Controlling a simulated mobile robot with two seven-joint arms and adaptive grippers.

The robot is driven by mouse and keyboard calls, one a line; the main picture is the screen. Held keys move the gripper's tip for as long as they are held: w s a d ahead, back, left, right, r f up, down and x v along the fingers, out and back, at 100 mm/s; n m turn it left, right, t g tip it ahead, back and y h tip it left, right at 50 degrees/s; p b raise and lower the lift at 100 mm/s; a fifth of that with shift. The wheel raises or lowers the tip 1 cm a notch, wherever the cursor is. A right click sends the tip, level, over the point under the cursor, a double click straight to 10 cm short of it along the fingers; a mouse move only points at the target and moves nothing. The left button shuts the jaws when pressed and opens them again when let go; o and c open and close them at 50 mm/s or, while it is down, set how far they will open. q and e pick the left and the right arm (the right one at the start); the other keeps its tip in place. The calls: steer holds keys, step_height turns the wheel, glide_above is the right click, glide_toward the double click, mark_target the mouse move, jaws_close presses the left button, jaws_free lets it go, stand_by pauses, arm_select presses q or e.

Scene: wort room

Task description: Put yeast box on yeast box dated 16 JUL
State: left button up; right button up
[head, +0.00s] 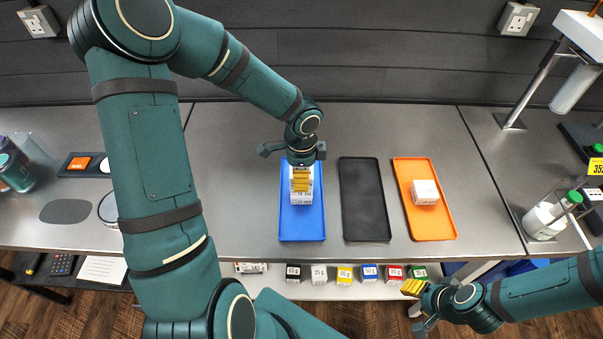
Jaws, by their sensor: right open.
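White yeast boxes show in the head view: one (301,214) on the blue tray (303,237), with small dark print that I cannot read surely, and one (425,192) on the orange tray (443,231). My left gripper (300,182) points down over the blue tray, its yellow fingertips at the white box there. The gripper hides part of that box, so I cannot tell whether its fingers grip it or whether two boxes are stacked. My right gripper (412,288) is open, low at the counter's front, near the shelf boxes.
An empty black tray (365,200) lies between the blue and orange trays. Several coloured small boxes stand on the shelf (330,290) below the counter. A bottle with a green cap (545,218) stands at the right.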

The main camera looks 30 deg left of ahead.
arm_select(q)
steer(key=shift+r, duration=0.1)
steer(key=shift+f, duration=0.2)
steer(key=o, duration=1.3)
steer(key=shift+c, duration=0.2)
steer(key=shift+r, duration=0.15)
steer(key=shift+r, duration=0.25)
step_height(320, 180, up, 12)
steer(key=p, duration=0.2)
steer(key=shift+f, duration=0.2)
